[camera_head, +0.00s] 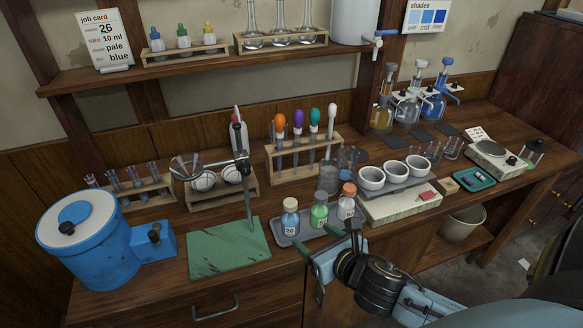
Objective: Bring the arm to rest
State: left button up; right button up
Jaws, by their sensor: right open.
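My right arm (372,285) comes in from the lower right, with its dark wrist in front of the bench's front edge. My right gripper (324,256) is open and looks empty. My left arm and left gripper do not show.
A green mat with a stand (205,255) lies left of the tray, and a blue vessel (90,250) stands at far left. White cups (395,168) stand behind my wrist to the right. Below the bench is a bin (462,222). Open floor shows at lower right.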

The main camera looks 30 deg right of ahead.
jog(key=s+a+f+m+g, duration=0.1)
jog(key=s+a+m+g, duration=0.3)
jog(key=m, duration=0.7)
jog(key=s+f+m+g, duration=0.1)
jog(key=s+m+g, duration=0.2)
jog(key=s+m, duration=0.55)
jog(key=s+a+f+m+g, duration=0.2)
jog(key=a+m+g, duration=0.1)
jog(key=m, duration=1.1)
notch_tip(320, 180, down, 24)
jog(key=s+g+b, duration=0.1)
jog(key=s+b, duration=0.1)
jog(key=s+d+f+g+b, duration=0.1)
jog(key=s+d+f, duration=0.2)
jog(key=s+f, duration=1.3)
notch_tip(320, 180, down, 3)
jog(key=shift+r+g, duration=0.2)
jog(key=shift+g, duration=0.1)
